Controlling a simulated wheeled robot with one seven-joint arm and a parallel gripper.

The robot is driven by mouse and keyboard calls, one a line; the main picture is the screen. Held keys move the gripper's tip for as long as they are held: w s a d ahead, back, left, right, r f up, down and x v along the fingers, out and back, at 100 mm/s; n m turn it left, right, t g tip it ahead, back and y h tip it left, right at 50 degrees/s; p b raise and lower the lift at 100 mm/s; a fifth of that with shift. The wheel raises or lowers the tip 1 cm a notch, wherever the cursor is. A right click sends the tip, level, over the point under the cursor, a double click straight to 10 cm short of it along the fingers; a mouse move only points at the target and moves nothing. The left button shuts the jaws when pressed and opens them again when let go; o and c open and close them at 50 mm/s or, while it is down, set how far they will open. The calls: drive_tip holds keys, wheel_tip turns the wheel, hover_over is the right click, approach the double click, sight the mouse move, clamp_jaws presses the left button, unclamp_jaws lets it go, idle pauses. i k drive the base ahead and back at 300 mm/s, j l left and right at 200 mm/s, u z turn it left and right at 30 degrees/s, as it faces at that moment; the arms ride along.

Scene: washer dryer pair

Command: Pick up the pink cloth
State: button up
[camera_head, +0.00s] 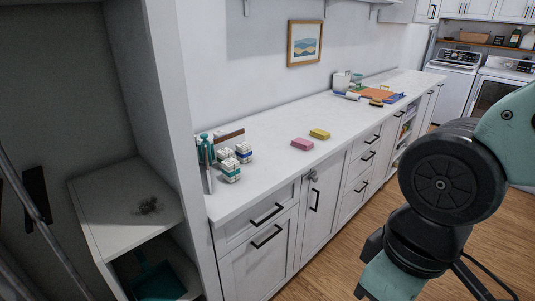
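A small pink block-shaped piece (302,144), which looks like a folded cloth, lies flat on the white countertop (270,165) near its front edge. A similar yellow piece (320,134) lies just behind and to the right of it, apart from it. Part of my teal and black arm fills the right side of the view, to the right of the counter and well apart from the pink piece. My gripper's fingers do not show.
Bottles and small boxes (231,170) stand at the counter's left end. A board with colored items (376,95) lies farther along. Cabinet fronts (270,245) with black handles face the wooden floor (345,240). A washer (455,75) stands at the back right.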

sight(306, 145)
drive_tip(key=i+l+u, duration=0.3)
drive_tip(key=i+l, duration=0.2)
drive_tip(key=i, duration=0.25)
drive_tip(key=i+l+u, duration=0.3)
drive_tip(key=i+l, duration=0.4)
drive_tip(key=i+l+u, duration=0.3)
drive_tip(key=i+l, duration=0.35)
drive_tip(key=l, duration=0.2)
